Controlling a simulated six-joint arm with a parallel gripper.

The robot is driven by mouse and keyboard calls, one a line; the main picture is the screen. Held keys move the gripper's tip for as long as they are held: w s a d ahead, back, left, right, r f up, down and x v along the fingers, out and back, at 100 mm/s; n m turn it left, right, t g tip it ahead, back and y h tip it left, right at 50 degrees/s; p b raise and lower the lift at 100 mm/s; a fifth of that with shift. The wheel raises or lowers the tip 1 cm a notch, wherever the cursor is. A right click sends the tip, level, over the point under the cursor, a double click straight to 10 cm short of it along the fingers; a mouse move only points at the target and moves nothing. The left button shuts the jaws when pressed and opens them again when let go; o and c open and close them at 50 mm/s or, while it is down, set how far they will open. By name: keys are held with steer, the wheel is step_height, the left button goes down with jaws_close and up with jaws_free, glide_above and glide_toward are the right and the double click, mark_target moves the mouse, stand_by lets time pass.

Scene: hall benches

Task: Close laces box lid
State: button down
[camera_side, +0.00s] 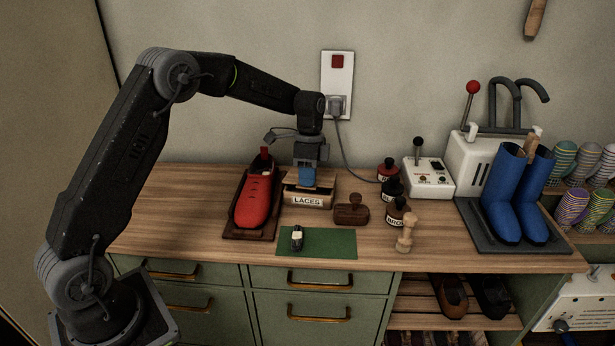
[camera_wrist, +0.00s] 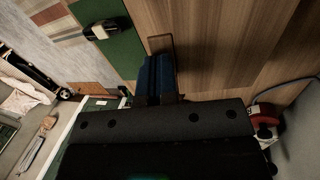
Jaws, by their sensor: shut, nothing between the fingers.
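The laces box (camera_side: 306,201) is a small wooden box with a white LACES label on its front, in the middle of the bench. Its wooden top (camera_side: 325,183) is partly hidden behind my gripper, and a dark strip shows above the label. I cannot tell whether the lid lies flush. My gripper (camera_side: 307,183) points down with blue fingers shut and empty, at the top of the box. Whether it touches the lid is unclear.
A red shoe (camera_side: 256,199) stands left of the box. A green mat (camera_side: 325,243) with a small dark item (camera_side: 297,238) lies in front. A brown brush (camera_side: 352,209) and several dark bottles (camera_side: 391,190) stand close on the right. Blue boots (camera_side: 515,200) are farther right.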

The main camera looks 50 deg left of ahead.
steer(key=shift+s+x, duration=0.25)
steer(key=shift+x, duration=1)
steer(key=shift+d, duration=0.2)
steer(key=shift+s+d+f, duration=0.1)
steer(key=shift+f, duration=0.35)
steer(key=shift+r, duration=0.2)
